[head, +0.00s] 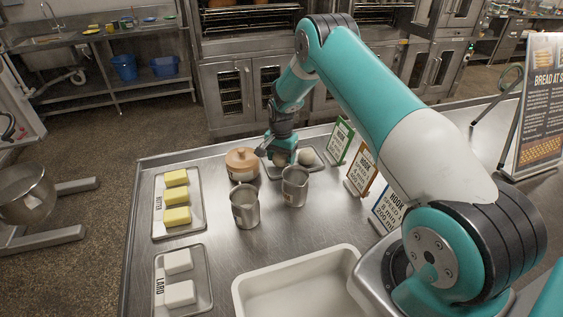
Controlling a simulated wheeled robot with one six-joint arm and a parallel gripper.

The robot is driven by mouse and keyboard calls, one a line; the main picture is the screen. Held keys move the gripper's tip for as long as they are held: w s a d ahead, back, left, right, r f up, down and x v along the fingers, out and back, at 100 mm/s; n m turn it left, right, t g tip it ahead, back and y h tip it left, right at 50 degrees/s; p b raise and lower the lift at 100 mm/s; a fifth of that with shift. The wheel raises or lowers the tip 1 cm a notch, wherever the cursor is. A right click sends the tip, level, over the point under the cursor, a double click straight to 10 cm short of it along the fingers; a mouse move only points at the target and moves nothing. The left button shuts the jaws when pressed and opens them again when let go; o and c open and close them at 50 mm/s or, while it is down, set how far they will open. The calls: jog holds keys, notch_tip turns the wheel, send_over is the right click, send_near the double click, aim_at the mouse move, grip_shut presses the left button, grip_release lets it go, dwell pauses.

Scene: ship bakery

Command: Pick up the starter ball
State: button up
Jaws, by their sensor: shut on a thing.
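My gripper (281,149) points down at the far side of the steel table, over a small dark tray (318,165). It is shut on a pale dough ball, the starter ball (280,160), which shows just under the jaws. A second pale ball (306,156) sits on the tray just to the right, apart from the jaws. A metal cup in front hides part of the tray. I cannot tell whether the held ball still touches the tray.
Two metal cups (245,205) (295,186) and a lidded tan crock (242,163) stand close to the gripper. Sign cards (341,140) line the right. Butter (176,198) and lard (179,278) trays lie left, a white bin (300,283) in front. Bare table lies between.

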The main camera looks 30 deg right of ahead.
notch_tip(320, 180, up, 18)
jog(key=b, duration=0.5)
jog(key=shift+r+b, duration=0.25)
jog(key=shift+b, duration=0.05)
jog(key=shift+s, duration=0.1)
dwell(0.4)
